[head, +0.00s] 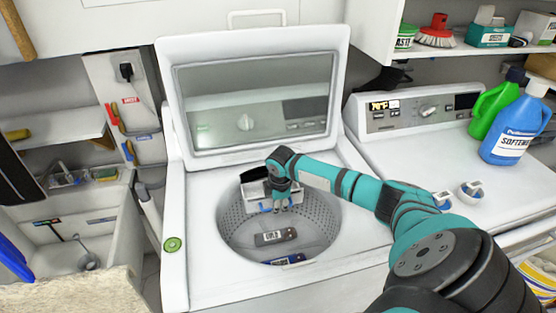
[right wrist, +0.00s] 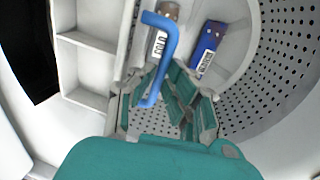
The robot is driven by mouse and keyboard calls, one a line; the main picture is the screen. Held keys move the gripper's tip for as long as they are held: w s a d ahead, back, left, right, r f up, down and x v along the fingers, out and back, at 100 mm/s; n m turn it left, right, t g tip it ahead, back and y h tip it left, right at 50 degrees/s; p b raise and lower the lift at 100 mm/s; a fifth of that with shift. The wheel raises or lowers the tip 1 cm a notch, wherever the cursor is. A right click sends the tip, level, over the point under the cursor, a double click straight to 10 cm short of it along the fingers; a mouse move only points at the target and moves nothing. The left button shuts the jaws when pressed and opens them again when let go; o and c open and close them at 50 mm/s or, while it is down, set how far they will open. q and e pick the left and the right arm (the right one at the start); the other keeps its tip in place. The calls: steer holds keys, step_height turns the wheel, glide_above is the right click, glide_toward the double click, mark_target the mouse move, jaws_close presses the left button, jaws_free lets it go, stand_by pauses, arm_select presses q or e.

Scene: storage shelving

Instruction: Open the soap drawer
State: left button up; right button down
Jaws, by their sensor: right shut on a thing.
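The soap drawer is a white tray (head: 240,201) at the back rim of the washer's drum opening. In the right wrist view its open compartments (right wrist: 87,55) show at the left. Its blue handle (right wrist: 168,50) is a bent bar in front of the compartments; a bit of blue also shows below the gripper in the head view. My right gripper (head: 282,203) reaches down into the opening at the drawer's front. In the right wrist view its fingers (right wrist: 160,98) are shut on the handle's lower end. My left gripper is not in view.
The washer lid (head: 255,100) stands open behind. Two small labelled items (head: 275,237) lie in the perforated drum (head: 318,220). A second machine (head: 425,160) at the right carries green and blue bottles (head: 516,122). A sink (head: 85,230) is at the left.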

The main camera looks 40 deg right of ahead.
steer(key=c, duration=1.6)
jaws_free()
steer(key=shift+w+d, duration=0.15)
steer(key=shift+w, duration=0.1)
steer(key=shift+c, duration=0.2)
steer(key=shift+s, duration=0.15)
steer(key=shift+r, duration=0.1)
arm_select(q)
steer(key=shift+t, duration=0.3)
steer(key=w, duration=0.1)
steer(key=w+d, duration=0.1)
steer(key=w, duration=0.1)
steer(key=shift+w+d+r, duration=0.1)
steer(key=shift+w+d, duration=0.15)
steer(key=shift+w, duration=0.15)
arm_select(e)
step_height(320, 180, up, 12)
steer(key=s+a, duration=0.1)
steer(key=s, duration=0.1)
steer(key=shift+a, duration=0.1)
